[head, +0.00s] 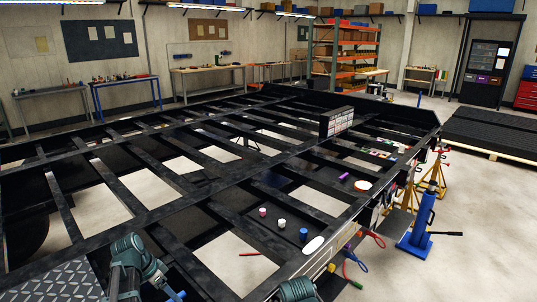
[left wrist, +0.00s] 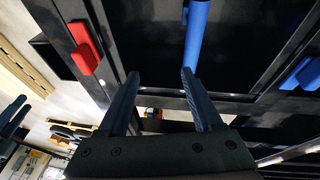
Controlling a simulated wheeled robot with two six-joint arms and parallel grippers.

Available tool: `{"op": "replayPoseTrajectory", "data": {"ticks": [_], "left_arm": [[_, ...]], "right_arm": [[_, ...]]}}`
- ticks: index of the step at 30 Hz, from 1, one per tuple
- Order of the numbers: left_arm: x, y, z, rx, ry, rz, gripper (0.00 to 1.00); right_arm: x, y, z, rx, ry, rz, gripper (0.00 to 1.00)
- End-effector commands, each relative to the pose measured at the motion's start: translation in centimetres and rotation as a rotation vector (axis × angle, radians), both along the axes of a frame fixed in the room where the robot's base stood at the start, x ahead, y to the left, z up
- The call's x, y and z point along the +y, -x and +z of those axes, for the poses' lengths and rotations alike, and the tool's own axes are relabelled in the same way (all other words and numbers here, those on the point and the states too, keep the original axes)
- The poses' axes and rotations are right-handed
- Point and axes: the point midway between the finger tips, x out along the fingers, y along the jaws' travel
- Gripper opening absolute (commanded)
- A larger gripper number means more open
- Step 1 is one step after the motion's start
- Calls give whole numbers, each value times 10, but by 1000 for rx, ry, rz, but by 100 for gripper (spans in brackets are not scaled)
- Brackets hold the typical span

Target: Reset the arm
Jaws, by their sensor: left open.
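My left gripper (left wrist: 160,82) is open in the left wrist view, its two dark fingers spread apart. A blue rod (left wrist: 198,35) shows just past the tip of the right-hand finger; I cannot tell if they touch. No object is clearly held between the fingers. In the head view part of my left arm (head: 135,268) is at the bottom left, over the black trailer frame (head: 175,205). Part of my right arm (head: 297,290) shows at the bottom edge; its gripper is out of view.
A red block (left wrist: 86,50) is on the dark frame in the left wrist view. In the head view, small items including a blue cup (head: 303,234) sit on the frame. A blue jack (head: 422,218) stands on the right, with open floor (head: 480,245) beyond it.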

Motion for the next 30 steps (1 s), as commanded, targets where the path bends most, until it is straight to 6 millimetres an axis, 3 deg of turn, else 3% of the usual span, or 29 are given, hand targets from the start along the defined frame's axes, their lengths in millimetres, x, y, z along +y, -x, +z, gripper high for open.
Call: {"op": "replayPoseTrajectory", "data": {"ticks": [1,6,15,21,30], "left_arm": [[-34,8,-2,35,-16,0,67],[-116,31,-8,144,-97,60,67],[-218,88,-12,225,-264,180,67],[-258,123,-12,217,-354,258,67],[-274,140,-11,202,-398,310,67]], "right_arm": [[0,0,0,0,0,0,50],[0,0,0,0,0,0,50],[0,0,0,0,0,0,50],[0,0,0,0,0,0,50],[0,0,0,0,0,0,50]]}}
